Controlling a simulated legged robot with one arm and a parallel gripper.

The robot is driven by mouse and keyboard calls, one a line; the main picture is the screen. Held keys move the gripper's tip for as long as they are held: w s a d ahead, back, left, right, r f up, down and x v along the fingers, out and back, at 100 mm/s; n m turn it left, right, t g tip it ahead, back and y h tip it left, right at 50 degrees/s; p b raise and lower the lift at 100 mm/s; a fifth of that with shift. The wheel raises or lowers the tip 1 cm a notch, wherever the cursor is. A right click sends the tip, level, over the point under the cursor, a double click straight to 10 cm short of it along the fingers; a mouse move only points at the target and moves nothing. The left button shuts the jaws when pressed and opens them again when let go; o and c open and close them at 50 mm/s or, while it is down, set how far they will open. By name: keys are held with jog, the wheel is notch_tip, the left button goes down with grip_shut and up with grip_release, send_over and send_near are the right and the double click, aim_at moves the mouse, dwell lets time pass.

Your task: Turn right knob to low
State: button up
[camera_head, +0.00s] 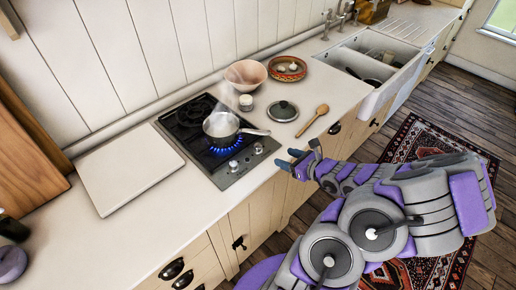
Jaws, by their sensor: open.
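The black gas hob (218,143) is set in the counter. Two silver knobs sit at its front edge, the left knob (233,166) and the right knob (258,148). A blue flame burns on the front burner (222,148) under a steaming saucepan (221,127), whose handle reaches to the right above the knobs. My gripper (288,159) is open and empty, to the right of the right knob, near the counter's front edge, and apart from the knob. The exact setting of the knobs is too small to tell.
A dark lid (283,111) and a wooden spoon (313,121) lie right of the hob. A pink bowl (246,75), a patterned bowl (287,68) and a small jar (246,102) stand behind. A white board (126,166) lies left. The sink (370,67) is far right.

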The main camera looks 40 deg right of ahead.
jog(key=b, duration=0.1)
send_near(259, 146)
jog(key=shift+d+f, duration=0.2)
jog(key=x, duration=0.2)
jog(key=b+x, duration=0.1)
jog(key=x, duration=0.2)
jog(key=b+x, duration=0.1)
jog(key=x, duration=0.1)
jog(key=shift+w+a, duration=0.2)
jog(key=shift+a, duration=0.15)
jog(key=shift+w+d+f, duration=0.2)
jog(key=shift+w+f, duration=0.05)
jog(key=shift+w, duration=0.3)
jog(key=shift+w+a, duration=0.1)
jog(key=shift+w, duration=0.1)
jog(key=shift+a, duration=0.1)
jog(key=c, duration=1)
jog(key=shift+c, duration=0.2)
